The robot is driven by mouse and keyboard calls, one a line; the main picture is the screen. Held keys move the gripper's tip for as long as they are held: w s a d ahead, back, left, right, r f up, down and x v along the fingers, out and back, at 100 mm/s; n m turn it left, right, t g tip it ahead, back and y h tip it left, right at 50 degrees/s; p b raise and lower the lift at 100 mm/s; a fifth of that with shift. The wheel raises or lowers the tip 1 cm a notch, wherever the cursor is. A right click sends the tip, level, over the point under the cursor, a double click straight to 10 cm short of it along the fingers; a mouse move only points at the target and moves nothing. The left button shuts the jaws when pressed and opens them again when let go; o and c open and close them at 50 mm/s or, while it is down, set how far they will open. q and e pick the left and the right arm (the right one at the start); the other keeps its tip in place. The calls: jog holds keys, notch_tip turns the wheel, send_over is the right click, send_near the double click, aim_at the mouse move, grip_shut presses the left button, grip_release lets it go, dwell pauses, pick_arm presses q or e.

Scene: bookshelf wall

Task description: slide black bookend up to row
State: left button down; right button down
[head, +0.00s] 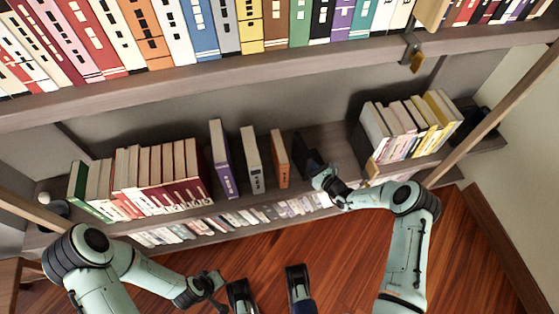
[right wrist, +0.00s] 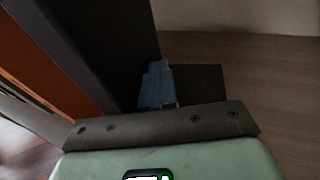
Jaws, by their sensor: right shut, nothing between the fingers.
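The black bookend (head: 304,148) stands upright on the middle shelf, just right of an orange book (head: 280,158). In the right wrist view its dark upright plate (right wrist: 100,40) fills the left side and its flat base (right wrist: 205,82) lies on the shelf. My right gripper (head: 322,178) is shut and empty, with its blue-grey fingers (right wrist: 157,85) over the base and close to the plate; contact is unclear. The row also has a grey-white book (head: 251,160), a purple book (head: 222,160) and maroon-and-cream books (head: 160,178). My left gripper (head: 213,285) hangs low before the shelves; its jaws are unclear.
Gaps show between the purple, grey-white and orange books. Another group of books (head: 410,124) stands right of a bare stretch of shelf (head: 342,142). The upper shelf edge (head: 240,72) runs above, with a brass padlock (head: 417,62). Lower books (head: 235,220) sit underneath.

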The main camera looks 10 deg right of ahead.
aim_at(298, 163)
jog(key=shift+a+p, duration=0.45)
jog(key=shift+a, duration=1.3)
jog(key=shift+s+a+p, duration=0.1)
jog(key=shift+a+p, duration=0.6)
jog(key=shift+a, duration=1.55)
jog(key=shift+a+p, duration=0.35)
jog(key=shift+a, duration=0.95)
jog(key=shift+a+p, duration=0.3)
jog(key=shift+a, duration=0.85)
jog(key=shift+a+p, duration=0.45)
jog(key=shift+a, duration=2)
